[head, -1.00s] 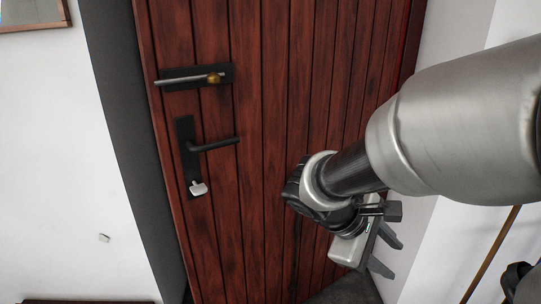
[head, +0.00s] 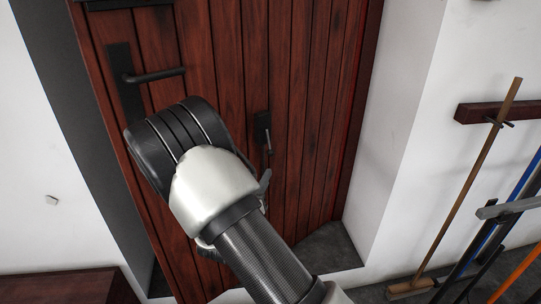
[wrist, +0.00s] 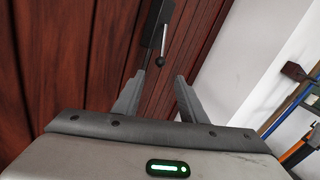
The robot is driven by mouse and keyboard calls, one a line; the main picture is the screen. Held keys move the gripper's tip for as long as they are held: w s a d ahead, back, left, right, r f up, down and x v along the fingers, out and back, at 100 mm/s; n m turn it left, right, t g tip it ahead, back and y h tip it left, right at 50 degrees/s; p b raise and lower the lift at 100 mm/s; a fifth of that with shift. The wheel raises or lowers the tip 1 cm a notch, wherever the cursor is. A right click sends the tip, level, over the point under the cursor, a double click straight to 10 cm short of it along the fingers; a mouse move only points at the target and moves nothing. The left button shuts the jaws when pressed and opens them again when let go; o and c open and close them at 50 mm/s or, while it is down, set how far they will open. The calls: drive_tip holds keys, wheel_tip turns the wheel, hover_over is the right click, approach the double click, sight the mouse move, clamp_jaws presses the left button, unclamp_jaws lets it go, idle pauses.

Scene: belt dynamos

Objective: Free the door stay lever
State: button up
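The door stay lever (wrist: 163,47) is a thin rod with a dark ball end on a black plate (wrist: 153,22) on the door, ahead of my gripper in the wrist view. In the head view it shows on the lower right of the red-brown plank door (head: 290,100), as a black fitting (head: 263,129). My gripper (wrist: 160,75) is open and empty. Its two grey fingers point toward the lever, and the ball end appears between and just beyond the fingertips. I cannot tell the exact gap. In the head view my wrist hides most of the gripper.
A black door handle (head: 158,76) sits at the door's upper left. On the right, a wooden rack (head: 485,112) hangs on the white wall, with a broom (head: 465,185) and other long tools below. A dark red-brown bench or box (head: 65,288) stands at lower left.

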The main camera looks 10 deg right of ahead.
sight(269, 155)
drive_tip(key=b+x, duration=0.1)
drive_tip(key=x, duration=1.2)
drive_tip(key=shift+w+d, duration=0.1)
drive_tip(key=shift+d, duration=0.1)
clamp_jaws()
